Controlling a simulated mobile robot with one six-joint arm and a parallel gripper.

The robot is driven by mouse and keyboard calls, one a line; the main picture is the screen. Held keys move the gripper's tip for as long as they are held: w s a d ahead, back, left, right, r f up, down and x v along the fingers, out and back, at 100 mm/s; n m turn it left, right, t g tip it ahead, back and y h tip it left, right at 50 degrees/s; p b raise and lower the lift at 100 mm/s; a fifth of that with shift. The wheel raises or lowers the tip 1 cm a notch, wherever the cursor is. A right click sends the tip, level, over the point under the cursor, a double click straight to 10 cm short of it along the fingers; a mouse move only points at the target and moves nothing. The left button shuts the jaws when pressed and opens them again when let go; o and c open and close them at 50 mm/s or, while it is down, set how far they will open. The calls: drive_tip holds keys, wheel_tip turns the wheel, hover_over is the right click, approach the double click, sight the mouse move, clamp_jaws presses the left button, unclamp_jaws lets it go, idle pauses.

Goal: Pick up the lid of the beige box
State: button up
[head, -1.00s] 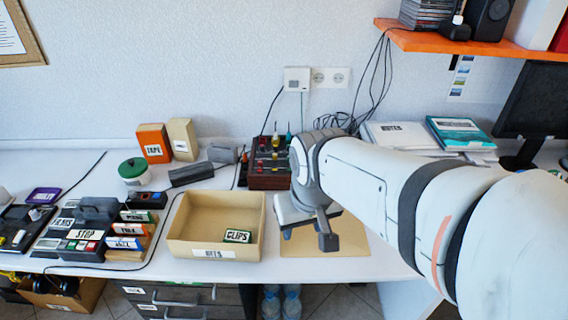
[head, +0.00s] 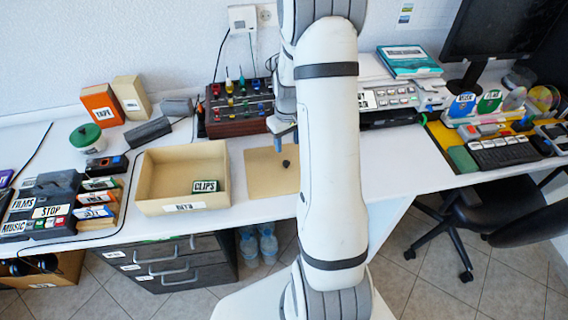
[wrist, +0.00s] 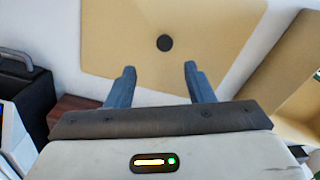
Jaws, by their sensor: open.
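The beige box (head: 150,185) stands open on the white desk, with a small green CLIPS box (head: 205,187) inside it. Its lid (head: 262,178), a flat beige panel with a small dark round knob (head: 286,163), lies on the desk just right of the box. The lid (wrist: 120,40) and its knob (wrist: 164,43) also show in the wrist view, beyond the fingertips. My gripper (wrist: 160,70) is open and empty, with the knob roughly in line with the gap between its fingers. In the head view my arm hides the right part of the lid.
A dark red rack of screwdrivers (head: 238,105) stands behind the lid. A printer-like device (head: 400,97) stands to the right. A tape box (head: 102,105) and a green-lidded pot (head: 86,137) are at the back left. Bare desk (head: 262,210) lies in front of the lid.

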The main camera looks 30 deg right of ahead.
sight(286, 162)
drive_tip(key=f, duration=0.5)
drive_tip(key=f+p, duration=0.1)
drive_tip(key=f, duration=0.2)
drive_tip(key=shift+s+a, duration=0.3)
clamp_jaws()
